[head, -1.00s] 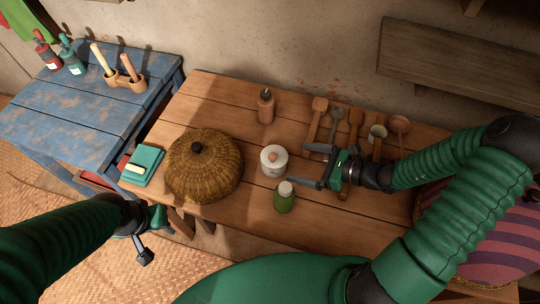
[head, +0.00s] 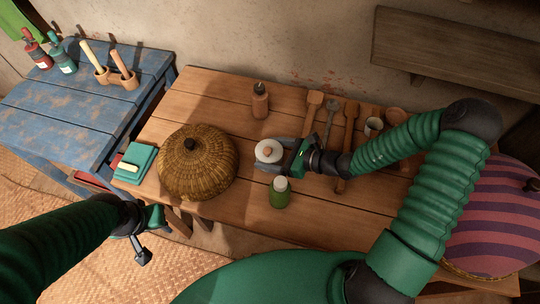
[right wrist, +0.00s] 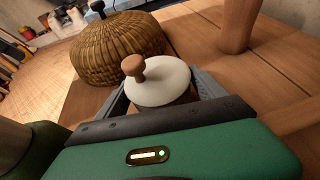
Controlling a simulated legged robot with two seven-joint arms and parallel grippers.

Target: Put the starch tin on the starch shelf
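A white round tin with a pale lid and wooden knob (head: 268,150), which I take for the starch tin, stands on the wooden table. My right gripper (head: 272,158) is at the tin, its fingers on either side of it. The right wrist view shows the lid (right wrist: 160,82) between the two fingers; firm contact cannot be made out, and the tin's lower body is mostly hidden. A wooden wall shelf (head: 450,50), perhaps the starch shelf, is at the upper right. My left gripper (head: 150,240) hangs empty off the table's front left; its finger gap is unclear.
A green jar (head: 279,193) stands just in front of the tin. A woven lidded basket (head: 197,165) is to the left, a brown bottle (head: 260,100) behind. A striped round thing (head: 495,215) is far right.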

